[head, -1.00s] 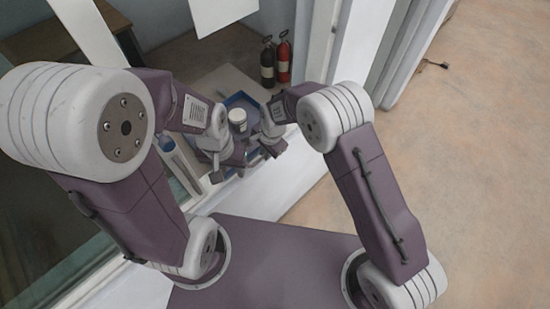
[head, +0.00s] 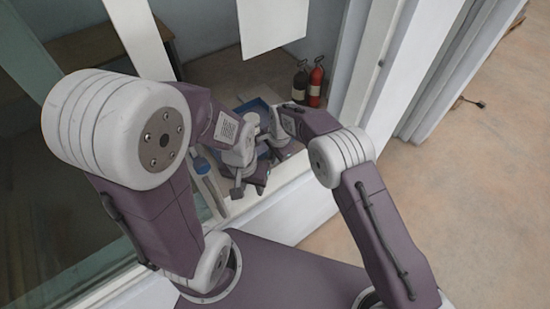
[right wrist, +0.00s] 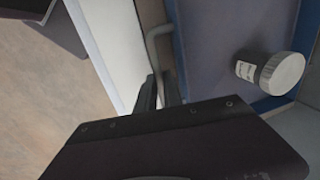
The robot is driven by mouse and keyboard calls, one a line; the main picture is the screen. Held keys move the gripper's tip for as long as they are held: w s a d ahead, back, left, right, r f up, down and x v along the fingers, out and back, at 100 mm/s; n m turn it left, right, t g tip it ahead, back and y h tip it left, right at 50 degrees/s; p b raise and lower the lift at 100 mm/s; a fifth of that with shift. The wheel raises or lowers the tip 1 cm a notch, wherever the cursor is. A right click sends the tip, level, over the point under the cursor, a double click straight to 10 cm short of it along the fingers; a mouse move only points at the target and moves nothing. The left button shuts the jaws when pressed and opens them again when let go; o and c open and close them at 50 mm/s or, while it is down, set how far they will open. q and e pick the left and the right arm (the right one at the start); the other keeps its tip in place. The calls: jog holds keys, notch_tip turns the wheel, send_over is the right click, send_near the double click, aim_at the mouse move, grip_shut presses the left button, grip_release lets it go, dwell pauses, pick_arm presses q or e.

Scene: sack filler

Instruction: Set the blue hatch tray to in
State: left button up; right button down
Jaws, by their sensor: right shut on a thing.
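The blue hatch tray (head: 257,104) is in the window opening, partly hidden behind my grippers in the head view. In the right wrist view, its floor (right wrist: 215,45) fills the top middle, and a white-lidded jar (right wrist: 275,72) lies across the picture there. My right gripper (right wrist: 160,88) is shut on the tray's grey bar handle (right wrist: 153,45) at the near edge; the contact is partly hidden. In the head view my right gripper (head: 283,146) is by the tray's right side. My left gripper (head: 250,187) is in front of the tray, its fingers apart and apparently empty.
A blue-and-white thing (head: 202,166) stands left of my left gripper. A white panel (head: 270,22) hangs above.

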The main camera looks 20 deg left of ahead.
jog(key=shift+w+a+r, duration=0.1)
jog(key=shift+a, duration=0.05)
jog(key=c, duration=1.5)
grip_release()
jog(key=shift+a, duration=0.1)
jog(key=shift+r, duration=0.2)
notch_tip(320, 180, up, 8)
jog(key=s+d+b, duration=0.1)
jog(key=b, duration=0.2)
jog(key=shift+d+r, duration=0.2)
jog(key=shift+d, duration=0.1)
jog(key=shift+f, duration=0.1)
